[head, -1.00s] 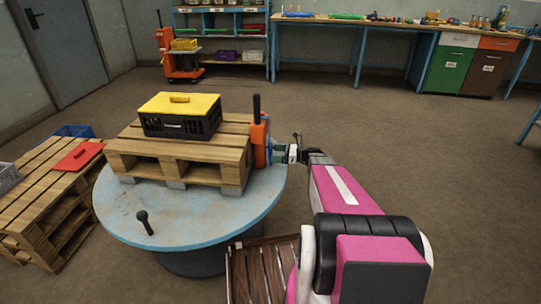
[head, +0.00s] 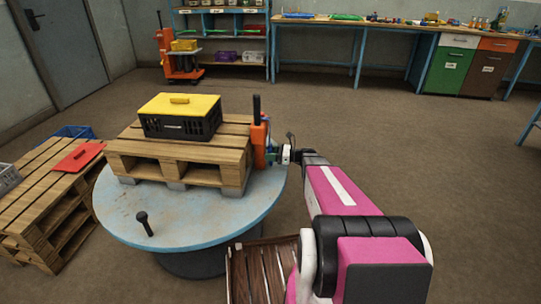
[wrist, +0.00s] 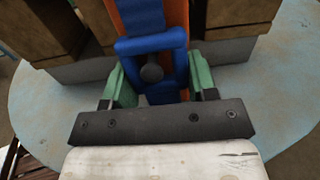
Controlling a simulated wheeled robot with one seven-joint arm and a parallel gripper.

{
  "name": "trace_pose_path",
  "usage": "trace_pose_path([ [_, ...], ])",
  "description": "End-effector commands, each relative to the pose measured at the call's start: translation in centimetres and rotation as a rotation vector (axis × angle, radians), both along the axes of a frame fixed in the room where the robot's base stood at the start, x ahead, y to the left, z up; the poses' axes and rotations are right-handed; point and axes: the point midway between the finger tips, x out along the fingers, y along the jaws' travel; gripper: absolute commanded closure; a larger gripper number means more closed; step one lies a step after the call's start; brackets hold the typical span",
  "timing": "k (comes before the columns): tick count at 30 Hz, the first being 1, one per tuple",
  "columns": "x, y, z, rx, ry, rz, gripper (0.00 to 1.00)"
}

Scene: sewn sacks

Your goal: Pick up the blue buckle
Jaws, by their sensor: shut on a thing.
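The blue buckle (wrist: 178,47) is a squarish blue frame with a dark round knob in its middle, on a blue and orange strap in the wrist view. My gripper (wrist: 161,80) has green fingers on both sides of the buckle's lower part and is shut on it. In the head view my gripper (head: 274,156) is at the right side of an upright orange piece (head: 259,141) at the pallet's right end. The buckle is too small and covered there to make out.
A wooden pallet (head: 178,145) stands on the round blue-grey table (head: 200,222), bearing a black crate with a yellow lid (head: 180,104). A black knob (head: 143,223) stands at the table's front. Another pallet stack (head: 58,205) is at the left. Floor on the right is clear.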

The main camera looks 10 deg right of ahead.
Motion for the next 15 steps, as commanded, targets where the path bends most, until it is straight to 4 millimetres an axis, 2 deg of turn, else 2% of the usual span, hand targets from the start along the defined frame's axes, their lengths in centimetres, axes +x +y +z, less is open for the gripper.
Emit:
trace_pose_path([
  [6,-0.1,0.0,1.5,0.000,0.000,0.000,0.77],
  [11,-0.7,-2.3,1.4,0.000,0.001,-0.003,0.77],
  [15,-1.6,-5.1,1.4,0.001,0.000,-0.004,0.77],
])
